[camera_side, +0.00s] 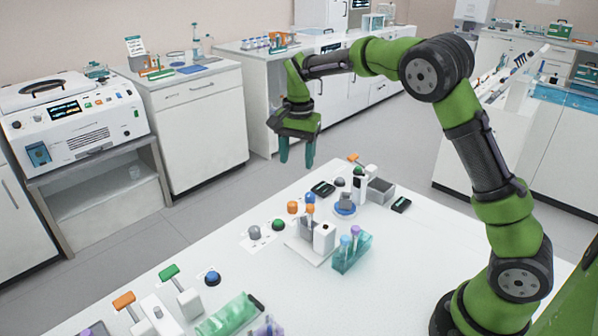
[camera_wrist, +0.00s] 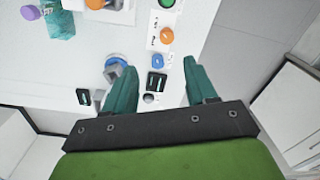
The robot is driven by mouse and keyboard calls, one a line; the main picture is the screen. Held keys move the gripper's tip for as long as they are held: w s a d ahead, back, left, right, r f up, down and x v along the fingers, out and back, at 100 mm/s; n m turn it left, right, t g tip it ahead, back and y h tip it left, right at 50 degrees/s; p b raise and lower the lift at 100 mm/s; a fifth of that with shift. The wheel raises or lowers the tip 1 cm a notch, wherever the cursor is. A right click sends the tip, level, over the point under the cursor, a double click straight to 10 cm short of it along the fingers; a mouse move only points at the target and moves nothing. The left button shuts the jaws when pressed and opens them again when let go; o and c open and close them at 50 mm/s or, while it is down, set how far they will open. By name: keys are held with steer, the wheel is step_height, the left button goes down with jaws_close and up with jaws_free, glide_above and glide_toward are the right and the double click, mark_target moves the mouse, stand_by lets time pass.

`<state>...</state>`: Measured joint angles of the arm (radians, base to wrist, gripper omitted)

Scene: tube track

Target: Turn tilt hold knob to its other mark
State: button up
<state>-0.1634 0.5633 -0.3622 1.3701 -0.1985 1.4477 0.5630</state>
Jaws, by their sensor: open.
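My gripper (camera_side: 297,163) is open and empty, raised above the far end of the white table in the side view. In the wrist view my gripper (camera_wrist: 160,66) has its two teal fingers wide apart, with table surface between them. Round knobs stand in a row: grey (camera_side: 254,232), green (camera_side: 278,225), orange (camera_side: 292,207), blue (camera_side: 309,198) and another grey (camera_side: 340,182). The wrist view shows the orange knob (camera_wrist: 166,35), the blue knob (camera_wrist: 158,61) and the small grey knob (camera_wrist: 150,98). The labels are too small to read, so I cannot tell which is the tilt hold knob.
A black box with a display (camera_side: 322,188) sits by the knobs. A teal rack with tubes (camera_side: 352,252) and a white stand (camera_side: 324,237) are nearby. Orange (camera_side: 124,301) and green (camera_side: 169,271) levers and a blue knob (camera_side: 212,278) are at the near left.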

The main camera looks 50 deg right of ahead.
mark_target(291, 204)
steer(key=f+m, duration=0.1)
steer(key=f, duration=0.4)
steer(key=w+f+m, duration=0.1)
steer(key=f, duration=0.4)
steer(key=w+f+m, duration=0.1)
steer(key=f, duration=0.4)
steer(key=shift+f, duration=0.1)
jaws_close()
